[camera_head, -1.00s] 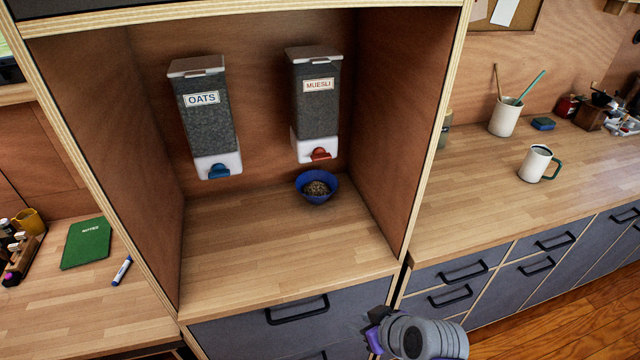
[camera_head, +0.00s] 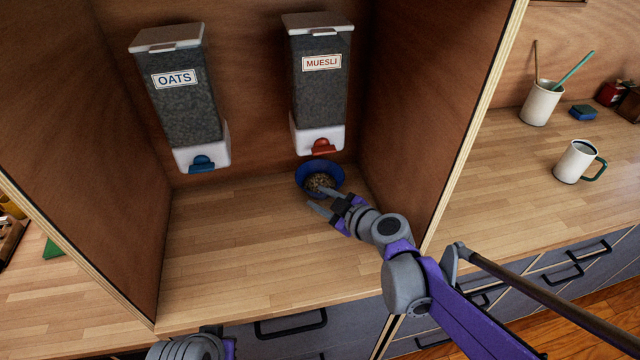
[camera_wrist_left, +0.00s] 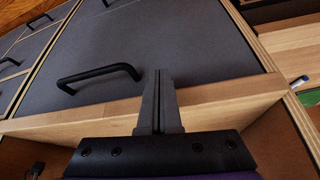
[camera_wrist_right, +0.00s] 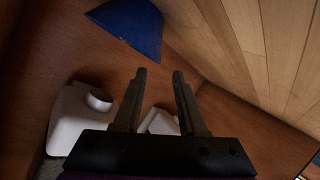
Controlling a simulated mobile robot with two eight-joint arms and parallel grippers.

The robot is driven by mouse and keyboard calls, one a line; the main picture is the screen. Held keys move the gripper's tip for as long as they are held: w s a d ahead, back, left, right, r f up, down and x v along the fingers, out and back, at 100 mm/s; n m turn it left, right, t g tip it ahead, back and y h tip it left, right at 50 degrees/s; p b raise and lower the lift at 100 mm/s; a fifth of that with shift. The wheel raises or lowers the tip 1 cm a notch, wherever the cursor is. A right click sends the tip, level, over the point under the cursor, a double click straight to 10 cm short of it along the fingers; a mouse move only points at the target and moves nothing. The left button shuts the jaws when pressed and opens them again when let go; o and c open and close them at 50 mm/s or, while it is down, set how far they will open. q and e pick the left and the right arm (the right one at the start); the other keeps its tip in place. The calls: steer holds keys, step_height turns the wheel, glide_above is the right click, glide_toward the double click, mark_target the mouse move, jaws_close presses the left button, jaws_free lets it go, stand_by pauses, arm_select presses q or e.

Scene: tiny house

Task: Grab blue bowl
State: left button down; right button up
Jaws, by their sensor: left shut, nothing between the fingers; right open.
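The blue bowl (camera_head: 313,168) stands on the wooden counter under the muesli dispenser and holds muesli. It also shows at the top left of the right wrist view (camera_wrist_right: 133,24). My right gripper (camera_head: 321,200) is open at the bowl's near side, its fingers reaching to the near rim and partly covering it. In the right wrist view the fingers (camera_wrist_right: 161,76) are apart with nothing between them, and the bowl lies beyond their tips. I cannot tell whether a finger touches the bowl. My left gripper (camera_wrist_left: 158,78) is shut and empty, in front of a grey drawer below the counter.
The oats dispenser (camera_head: 182,100) and muesli dispenser (camera_head: 320,85) hang on the back wall. The cubby's right side panel (camera_head: 420,100) stands close to my right arm. A mug (camera_head: 573,162) is on the right counter. The cubby counter left of the bowl is clear.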

mark_target(309, 192)
steer(key=x, duration=0.6)
steer(key=shift+d, duration=0.15)
steer(key=shift+r, duration=0.1)
jaws_close()
stand_by(1.2)
